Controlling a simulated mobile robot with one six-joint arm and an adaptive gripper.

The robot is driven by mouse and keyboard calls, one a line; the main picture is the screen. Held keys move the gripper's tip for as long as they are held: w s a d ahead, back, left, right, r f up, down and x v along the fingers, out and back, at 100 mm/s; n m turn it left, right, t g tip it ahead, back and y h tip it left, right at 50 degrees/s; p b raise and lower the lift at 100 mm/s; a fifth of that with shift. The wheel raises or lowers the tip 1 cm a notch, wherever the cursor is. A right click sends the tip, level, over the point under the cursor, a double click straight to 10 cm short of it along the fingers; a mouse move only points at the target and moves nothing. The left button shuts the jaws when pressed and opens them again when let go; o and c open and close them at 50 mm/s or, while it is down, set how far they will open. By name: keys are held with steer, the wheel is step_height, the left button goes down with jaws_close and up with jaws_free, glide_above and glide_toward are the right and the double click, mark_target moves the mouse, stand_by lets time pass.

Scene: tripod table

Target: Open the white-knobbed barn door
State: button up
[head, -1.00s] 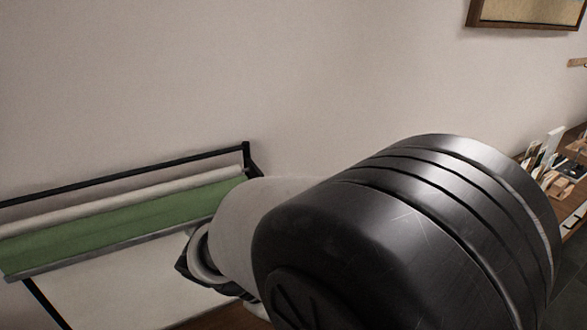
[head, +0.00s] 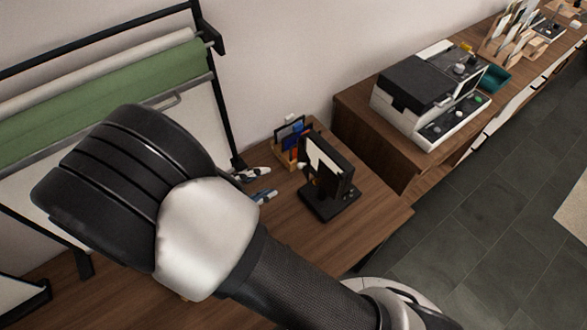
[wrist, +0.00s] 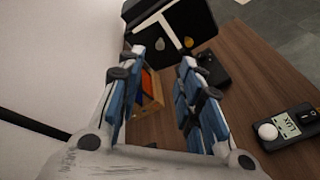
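A black panel lamp (head: 326,168) with a pale face strip stands on the wooden table in the head view. In the wrist view its black flaps (wrist: 189,15) show beyond my fingertips, with a whitish knob (wrist: 160,44) on the left and a yellowish knob (wrist: 188,42) on the right. The flaps look mostly closed, with a narrow white strip between them. My gripper (wrist: 162,60) has two blue-padded fingers spread apart with nothing between them. In the head view my gripper (head: 266,184) is left of the lamp, apart from it; my arm hides part of it.
A small wooden holder (head: 287,158) with coloured pieces stands behind the lamp. A light meter (wrist: 288,128) with a white dome lies at the right. A black-framed rack with a green roll (head: 110,105) stands at the left. A side cabinet (head: 372,130) carries a black-and-white machine (head: 430,95).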

steer(key=b+x, duration=0.2)
steer(key=x, duration=0.8)
steer(key=shift+w, duration=0.15)
steer(key=shift+d, duration=0.15)
jaws_close()
